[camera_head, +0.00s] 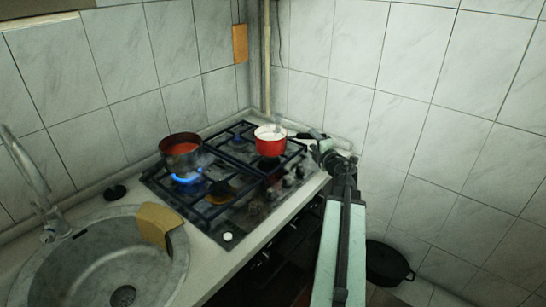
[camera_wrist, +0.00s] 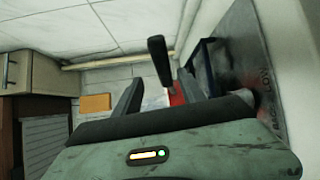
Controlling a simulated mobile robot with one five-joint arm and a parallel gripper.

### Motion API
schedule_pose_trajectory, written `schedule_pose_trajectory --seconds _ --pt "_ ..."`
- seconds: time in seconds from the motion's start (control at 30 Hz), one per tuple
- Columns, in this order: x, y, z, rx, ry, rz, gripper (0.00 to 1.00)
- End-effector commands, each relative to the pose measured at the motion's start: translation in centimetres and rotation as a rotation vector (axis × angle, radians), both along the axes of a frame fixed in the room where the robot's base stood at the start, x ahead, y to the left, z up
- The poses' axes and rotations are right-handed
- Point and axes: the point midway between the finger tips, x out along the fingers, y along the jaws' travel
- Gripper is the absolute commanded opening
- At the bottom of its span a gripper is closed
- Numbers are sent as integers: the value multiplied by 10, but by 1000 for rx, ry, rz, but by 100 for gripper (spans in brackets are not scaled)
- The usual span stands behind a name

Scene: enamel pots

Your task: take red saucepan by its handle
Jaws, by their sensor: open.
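The red saucepan (camera_head: 270,147) stands upright on the right rear part of the stove, with a pale inside. Its dark handle (camera_head: 306,135) points right, toward my gripper. My gripper (camera_head: 322,150) is at the right end of the handle, near the wall. In the wrist view, the dark handle (camera_wrist: 160,62) rises between the two spread fingers of my gripper (camera_wrist: 160,95), and a small part of the red saucepan (camera_wrist: 177,97) shows behind. The fingers are open. I cannot tell whether either one touches the handle. Most of the pan is hidden there.
A sink (camera_head: 105,262) with a tan cloth (camera_head: 155,223) is at left. Tiled wall is close behind and right. A black pan (camera_head: 385,262) sits low at right.

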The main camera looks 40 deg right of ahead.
Motion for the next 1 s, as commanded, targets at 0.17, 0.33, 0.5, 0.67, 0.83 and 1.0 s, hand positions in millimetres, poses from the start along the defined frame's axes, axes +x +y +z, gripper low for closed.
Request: schedule_pose_trajectory --seconds 0.17,0.33,0.5,0.67,0.83,1.0 --pt "-12 -13 -4 1 -1 -25 48" --pt "2 -19 -4 1 -2 -23 48" --pt "14 -23 -5 1 -2 -23 48" --pt "26 -30 -8 1 -2 -23 48" --pt "54 -44 -11 0 -2 -21 48" --pt "61 -45 -10 0 -3 -23 48"
